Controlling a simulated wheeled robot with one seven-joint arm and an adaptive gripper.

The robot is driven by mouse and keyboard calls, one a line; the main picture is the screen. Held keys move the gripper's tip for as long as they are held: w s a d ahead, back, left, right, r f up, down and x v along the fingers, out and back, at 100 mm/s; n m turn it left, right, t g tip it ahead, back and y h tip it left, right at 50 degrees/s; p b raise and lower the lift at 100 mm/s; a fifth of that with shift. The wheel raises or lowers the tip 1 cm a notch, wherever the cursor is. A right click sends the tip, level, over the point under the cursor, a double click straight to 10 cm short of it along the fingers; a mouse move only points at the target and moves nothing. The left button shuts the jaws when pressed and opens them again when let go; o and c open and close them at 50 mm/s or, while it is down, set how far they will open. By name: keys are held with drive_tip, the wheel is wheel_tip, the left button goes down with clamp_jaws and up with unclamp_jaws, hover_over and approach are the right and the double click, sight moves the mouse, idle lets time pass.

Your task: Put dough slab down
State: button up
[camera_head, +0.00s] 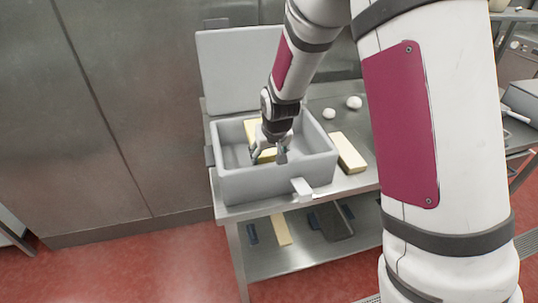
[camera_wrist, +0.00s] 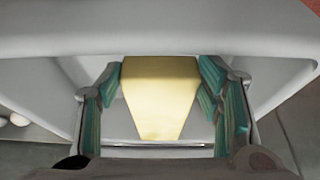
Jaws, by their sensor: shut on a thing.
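A pale yellow dough slab (camera_head: 251,131) is inside an open grey box-shaped kettle (camera_head: 272,181) on the metal table. In the head view my gripper (camera_head: 268,156) reaches down into the kettle and hides part of the slab. In the wrist view the slab (camera_wrist: 160,92) lies between my gripper's two teal-padded fingers (camera_wrist: 162,80), which are shut on it. The kettle's pale walls surround it there. I cannot tell whether the slab touches the kettle floor.
The kettle's lid (camera_head: 238,70) stands open behind it. A white lever (camera_head: 302,187) sticks out at its front. Another yellow slab (camera_head: 348,152) lies on the table (camera_head: 357,182) to the right. Two white balls (camera_head: 329,113) (camera_head: 354,102) lie farther back. A lower shelf (camera_head: 275,262) holds several items.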

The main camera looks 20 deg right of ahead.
drive_tip(key=shift+f, duration=0.65)
drive_tip(key=o, duration=1.6)
drive_tip(key=shift+s, duration=0.1)
drive_tip(key=shift+r, duration=0.15)
